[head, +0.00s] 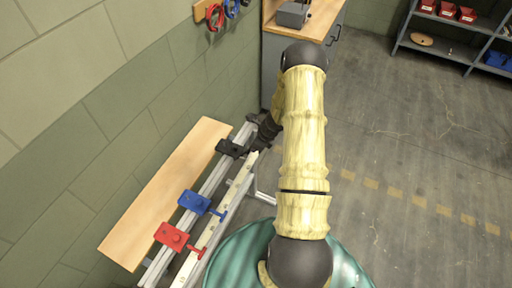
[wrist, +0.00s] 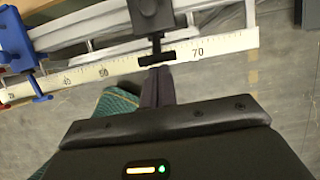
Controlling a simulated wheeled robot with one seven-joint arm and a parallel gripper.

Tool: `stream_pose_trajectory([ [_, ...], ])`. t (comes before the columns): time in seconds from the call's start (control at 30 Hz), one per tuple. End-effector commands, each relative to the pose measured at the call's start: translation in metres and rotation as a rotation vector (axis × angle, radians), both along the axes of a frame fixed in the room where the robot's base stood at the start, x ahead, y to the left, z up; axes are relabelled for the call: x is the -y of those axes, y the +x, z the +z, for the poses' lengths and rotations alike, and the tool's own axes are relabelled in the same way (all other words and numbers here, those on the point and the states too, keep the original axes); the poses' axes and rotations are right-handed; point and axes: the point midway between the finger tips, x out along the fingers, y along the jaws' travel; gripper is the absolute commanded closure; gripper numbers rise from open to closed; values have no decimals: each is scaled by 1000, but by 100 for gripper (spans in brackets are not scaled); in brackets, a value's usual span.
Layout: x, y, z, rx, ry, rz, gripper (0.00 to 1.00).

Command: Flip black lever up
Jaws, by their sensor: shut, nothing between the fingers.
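The black lever's box (head: 231,148) is mounted on the rail at the far end of the row in the head view. In the wrist view its black box (wrist: 152,14) is at top centre, and the black lever (wrist: 156,58) hangs from it, ending in a crossbar in front of the white ruler strip. My gripper (wrist: 157,72) is shut and empty, its fingertips right at the crossbar's lower edge; I cannot tell whether they touch. In the head view my gripper (head: 257,145) is beside the black box, partly hidden by my arm.
A blue lever unit (head: 195,202) and a red lever unit (head: 172,237) sit nearer on the same rail. A wooden board (head: 165,195) runs along the wall side. The white ruler strip (wrist: 105,73) crosses below the boxes. Open floor lies to the right.

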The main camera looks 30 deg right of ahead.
Motion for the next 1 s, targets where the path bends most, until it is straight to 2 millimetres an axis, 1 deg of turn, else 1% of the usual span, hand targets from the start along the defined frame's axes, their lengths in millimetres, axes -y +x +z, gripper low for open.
stream_pose_trajectory([
  [0.03, 0, 0, 4, 1, -1, 0, 100],
  [0.2, 1, 0, 11, 0, -1, 0, 100],
  [0.67, 2, -2, 11, 0, -1, -1, 100],
  [0.83, 12, -11, 9, -1, -1, -2, 100],
  [0.97, 27, -25, 10, -1, -1, -5, 100],
  [1.0, 27, -25, 20, 2, -3, -3, 100],
])
